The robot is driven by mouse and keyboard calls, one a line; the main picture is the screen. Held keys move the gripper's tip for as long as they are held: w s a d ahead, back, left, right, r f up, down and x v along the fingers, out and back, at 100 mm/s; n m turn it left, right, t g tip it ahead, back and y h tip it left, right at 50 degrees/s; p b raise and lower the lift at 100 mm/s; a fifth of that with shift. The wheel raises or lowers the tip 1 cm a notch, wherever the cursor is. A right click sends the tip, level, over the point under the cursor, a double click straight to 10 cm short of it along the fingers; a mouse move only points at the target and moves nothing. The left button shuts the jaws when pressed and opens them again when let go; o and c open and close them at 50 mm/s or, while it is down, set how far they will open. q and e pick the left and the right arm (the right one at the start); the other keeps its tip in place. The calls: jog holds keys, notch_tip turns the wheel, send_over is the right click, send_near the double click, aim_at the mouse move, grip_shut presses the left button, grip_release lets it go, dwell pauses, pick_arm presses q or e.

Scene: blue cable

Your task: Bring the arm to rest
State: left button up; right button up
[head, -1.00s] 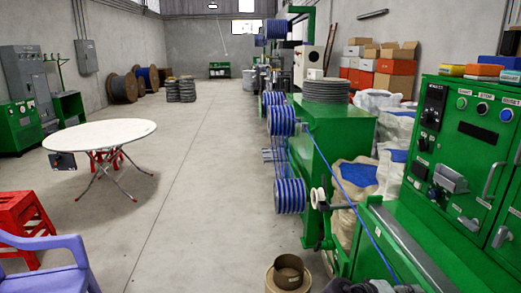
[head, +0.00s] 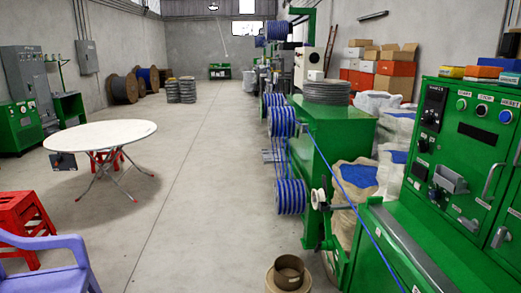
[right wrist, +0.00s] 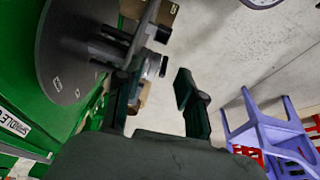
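My right gripper (right wrist: 160,98) shows in the right wrist view, its two dark fingers spread apart with nothing held between them. Beyond the fingers is bare concrete floor. A dark grey disc (right wrist: 68,60) on the green machine is to the left of the fingers. Neither gripper shows in the head view, and my left gripper is in no view. The blue cable (head: 372,235) runs taut in the head view from the blue-wound spools (head: 290,196) down to the lower right, along the green machine.
The green control cabinet (head: 480,140) stands at the right. A brown ring-shaped container (head: 288,272) is on the floor near the machine. A purple chair (right wrist: 268,135) is at the right of the wrist view. A round white table (head: 100,134) stands left; the central aisle is clear.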

jog(key=s+f+g, duration=0.1)
jog(key=s+f, duration=0.2)
jog(key=f, duration=2.4)
jog(key=s+d+f+g, duration=0.1)
jog(key=s+d+f, duration=0.1)
jog(key=s+f, duration=1.2)
jog(key=shift+s+f+g, duration=0.3)
jog(key=shift+s+f, duration=0.1)
jog(key=shift+s, duration=0.7)
jog(key=shift+c, duration=0.3)
